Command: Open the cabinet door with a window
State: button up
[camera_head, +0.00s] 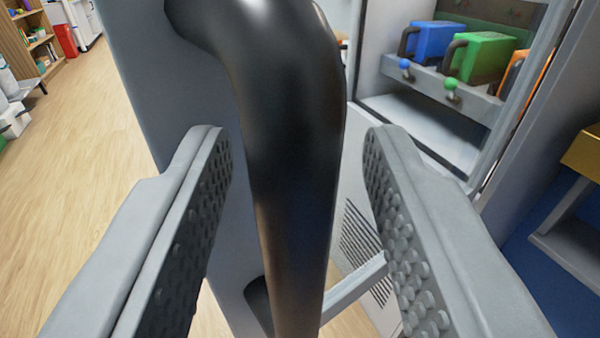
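A thick black curved handle (290,120) fills the middle of the view. It rises from the bottom and bends toward a blue-grey panel (135,60) behind it on the left. My gripper (292,145) is open, with one studded grey finger on each side of the handle. The handle is between the fingers, and gaps show on both sides, so neither finger visibly touches it. The handle and my fingers hide much of the panel. I cannot make out a window in the panel or tell how far the door stands open.
At the upper right, a grey compartment holds a blue case (432,42) and a green case (480,60) on a shelf. A yellow-topped stand (582,155) is at the right edge. Wooden floor (75,170) lies clear at left, with a bookshelf (35,45) beyond.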

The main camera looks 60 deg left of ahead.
jog(key=v, duration=1.6)
jog(key=shift+s+d, duration=0.2)
jog(key=shift+d, duration=0.2)
